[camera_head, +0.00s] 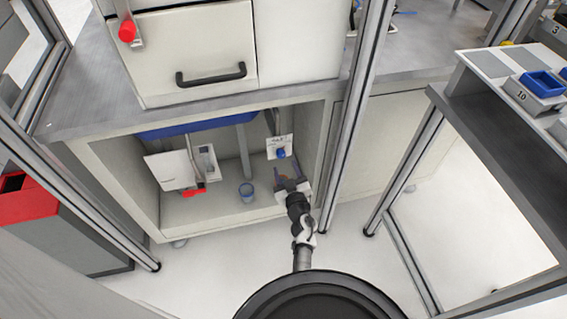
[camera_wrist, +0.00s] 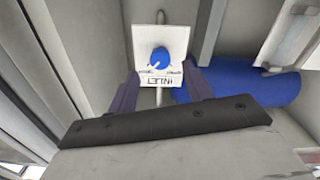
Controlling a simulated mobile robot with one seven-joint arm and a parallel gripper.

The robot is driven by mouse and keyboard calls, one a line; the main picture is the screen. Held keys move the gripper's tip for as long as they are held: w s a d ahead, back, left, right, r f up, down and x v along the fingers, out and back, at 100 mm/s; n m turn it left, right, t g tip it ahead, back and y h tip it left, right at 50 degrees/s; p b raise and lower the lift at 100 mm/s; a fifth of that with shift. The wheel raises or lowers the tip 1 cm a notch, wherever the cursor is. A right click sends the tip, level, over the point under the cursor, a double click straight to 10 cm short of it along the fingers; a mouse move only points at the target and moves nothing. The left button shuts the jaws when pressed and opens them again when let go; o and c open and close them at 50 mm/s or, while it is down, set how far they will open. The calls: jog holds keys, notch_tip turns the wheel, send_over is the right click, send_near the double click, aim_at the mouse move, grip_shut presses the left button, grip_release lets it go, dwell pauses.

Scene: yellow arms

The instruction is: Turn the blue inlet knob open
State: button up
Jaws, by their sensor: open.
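The blue inlet knob (camera_wrist: 159,57) sits on a white plate (camera_wrist: 174,40) with an upside-down "INLET" label in the wrist view. A white mark shows on the knob's lower left. In the head view the knob (camera_head: 281,153) is on its plate at the right inside the open cabinet. My gripper (camera_wrist: 159,88) is open, its two dark fingers on either side of the label. The knob lies beyond the fingertips in the picture, roughly centred between them. No contact with the knob shows. In the head view my gripper (camera_head: 287,178) is just below the plate.
A white panel (camera_head: 172,170) and a red handle (camera_head: 195,192) are at the cabinet's left. A metal frame post (camera_head: 349,115) stands close right of my arm. A blue basin (camera_head: 190,126) hangs above.

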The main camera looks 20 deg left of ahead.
aim_at(282, 157)
jog(key=b+x, duration=0.1)
jog(key=x, duration=0.4)
jog(key=c, duration=1)
